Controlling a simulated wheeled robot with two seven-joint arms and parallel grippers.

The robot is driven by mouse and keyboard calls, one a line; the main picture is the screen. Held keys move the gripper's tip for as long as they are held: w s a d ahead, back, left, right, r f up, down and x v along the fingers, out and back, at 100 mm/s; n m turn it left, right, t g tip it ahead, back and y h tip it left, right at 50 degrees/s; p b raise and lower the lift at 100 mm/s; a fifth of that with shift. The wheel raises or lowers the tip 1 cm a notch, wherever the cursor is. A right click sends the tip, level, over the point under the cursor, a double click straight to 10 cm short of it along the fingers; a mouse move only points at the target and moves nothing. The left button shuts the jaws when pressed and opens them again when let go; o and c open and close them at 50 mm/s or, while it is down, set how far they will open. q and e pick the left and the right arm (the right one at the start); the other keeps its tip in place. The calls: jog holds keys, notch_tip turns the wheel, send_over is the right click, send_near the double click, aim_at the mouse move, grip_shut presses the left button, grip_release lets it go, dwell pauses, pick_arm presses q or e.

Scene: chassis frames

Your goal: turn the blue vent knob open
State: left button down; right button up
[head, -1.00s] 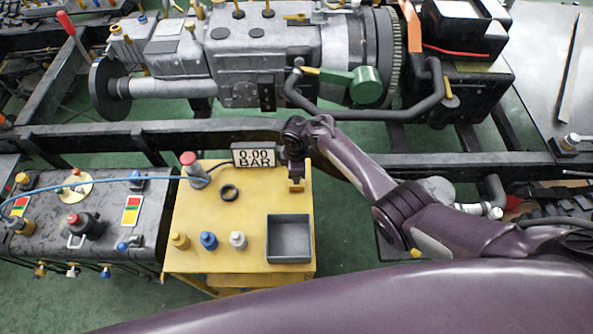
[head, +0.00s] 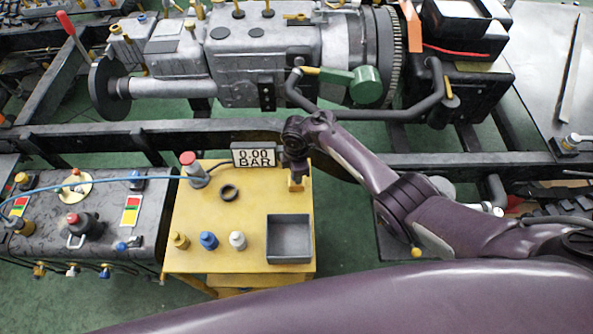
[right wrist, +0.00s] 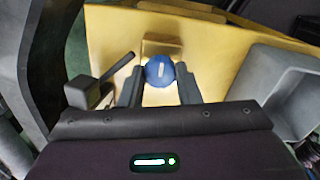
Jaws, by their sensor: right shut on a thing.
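The blue vent knob (right wrist: 160,71) shows in the right wrist view, round with a short white mark pointing nearly straight up the picture. My right gripper (right wrist: 159,88) is shut on it, one dark finger on each side. In the head view my right gripper (head: 296,173) points down at the back right corner of the yellow cart (head: 262,200), over a small yellow block (head: 296,185). There the knob is hidden by the gripper. The display (head: 254,155) beside it reads 0.00 BAR. My left gripper is in neither view.
A grey tray (head: 289,258) sits at the cart's front right, with yellow, blue and white fittings (head: 208,240) left of it. A black ring (head: 229,193) and a red-topped part (head: 192,168) stand further back. The chassis rail (head: 100,130) runs behind the cart.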

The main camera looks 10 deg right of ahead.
jog(key=o, duration=1)
notch_tip(320, 180, up, 8)
jog(key=shift+f+p, duration=0.1)
jog(key=shift+p, duration=0.8)
